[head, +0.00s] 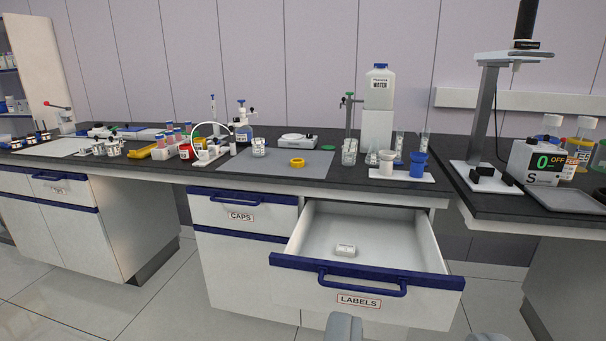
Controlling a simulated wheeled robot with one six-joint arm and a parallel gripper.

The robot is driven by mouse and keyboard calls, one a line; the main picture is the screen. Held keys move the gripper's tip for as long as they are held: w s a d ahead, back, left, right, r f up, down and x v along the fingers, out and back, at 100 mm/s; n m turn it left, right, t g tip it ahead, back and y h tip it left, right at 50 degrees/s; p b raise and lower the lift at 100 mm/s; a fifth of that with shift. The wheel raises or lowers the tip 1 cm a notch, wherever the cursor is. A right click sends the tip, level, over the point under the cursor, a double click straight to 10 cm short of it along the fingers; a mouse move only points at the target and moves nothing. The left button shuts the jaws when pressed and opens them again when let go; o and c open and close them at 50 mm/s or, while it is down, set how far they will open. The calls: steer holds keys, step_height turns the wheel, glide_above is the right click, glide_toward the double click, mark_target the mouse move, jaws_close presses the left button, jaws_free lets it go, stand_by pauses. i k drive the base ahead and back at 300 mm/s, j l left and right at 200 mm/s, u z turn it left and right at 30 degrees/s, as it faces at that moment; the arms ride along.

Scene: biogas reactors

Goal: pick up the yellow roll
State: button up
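The yellow roll (297,165) is a small ring lying on the grey mat (240,165) on the dark bench top, near the mat's right side. It is in the middle of the head view, behind and to the left of the open drawer. Two grey fingertips of my gripper (416,336) show at the bottom edge, spread wide apart with nothing seen between them. My gripper is well short of the roll and in front of the bench; the rest of it is out of view.
The drawer marked LABELS (358,300) is pulled out and holds a small white item (345,250). The drawer marked CAPS (242,214) is shut. A glass beaker (259,148), a white round device (298,141) and another beaker (349,152) stand near the roll.

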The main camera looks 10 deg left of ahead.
mark_target(297, 162)
steer(key=i+j, duration=0.3)
steer(key=i, duration=0.2)
steer(key=i+j, duration=0.3)
steer(key=i, duration=0.15)
steer(key=i+j, duration=0.35)
steer(key=i, duration=0.15)
steer(key=i+j, duration=0.3)
steer(key=i, duration=0.2)
